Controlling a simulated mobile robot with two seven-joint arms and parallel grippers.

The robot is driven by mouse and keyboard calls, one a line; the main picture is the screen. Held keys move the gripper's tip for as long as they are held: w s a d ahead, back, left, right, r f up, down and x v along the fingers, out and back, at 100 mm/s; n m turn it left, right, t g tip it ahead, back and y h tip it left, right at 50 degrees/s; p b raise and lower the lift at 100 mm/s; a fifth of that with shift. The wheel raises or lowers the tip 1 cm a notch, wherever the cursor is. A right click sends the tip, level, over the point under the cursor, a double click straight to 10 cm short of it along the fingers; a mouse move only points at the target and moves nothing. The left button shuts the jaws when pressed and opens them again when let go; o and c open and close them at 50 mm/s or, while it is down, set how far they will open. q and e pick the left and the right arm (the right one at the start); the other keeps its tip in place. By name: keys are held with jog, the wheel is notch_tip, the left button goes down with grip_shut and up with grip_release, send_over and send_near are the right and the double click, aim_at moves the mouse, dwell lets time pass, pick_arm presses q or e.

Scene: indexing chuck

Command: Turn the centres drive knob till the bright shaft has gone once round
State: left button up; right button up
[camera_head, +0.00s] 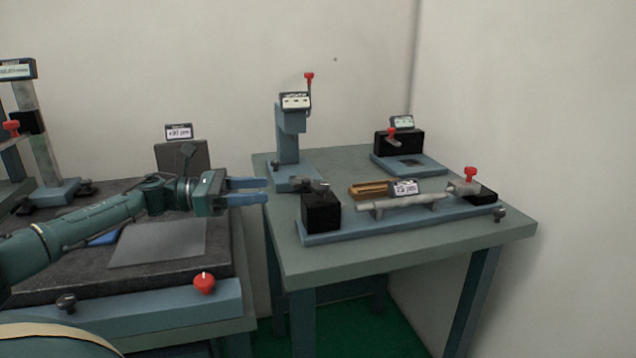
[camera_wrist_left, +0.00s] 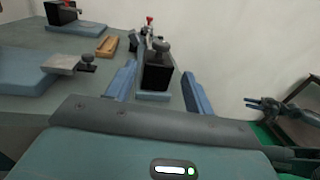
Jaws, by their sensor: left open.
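The bench centres stand on a long blue base (camera_head: 340,237) on the right table. A bright shaft (camera_head: 405,204) lies along it, right of a black block (camera_head: 321,213). A dark knob (camera_head: 318,185) tops this block and looks like the drive knob. My left gripper (camera_head: 266,190) is open and empty, left of the block and apart from it. In the left wrist view the knob (camera_wrist_left: 162,47) appears beyond and between the open fingers. A dark forked shape (camera_wrist_left: 265,105) at that view's right may be my right gripper; its jaws are unclear.
A red knob (camera_head: 470,174) tops the right end of the centres. A wooden piece (camera_head: 368,190) lies behind the shaft. A blue stand (camera_head: 288,140) and a small black device (camera_head: 398,143) stand at the back. A dark plate with a red knob (camera_head: 204,283) is left.

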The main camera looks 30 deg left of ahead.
aim_at(320, 184)
pick_arm(q)
jog(key=p+x, duration=0.2)
jog(key=x, duration=1)
jog(key=shift+d+r+p, duration=0.15)
jog(key=shift+d+p, duration=0.05)
jog(key=shift+p, duration=0.2)
jog(key=shift+w+d, duration=0.3)
jog(key=c, duration=0.9)
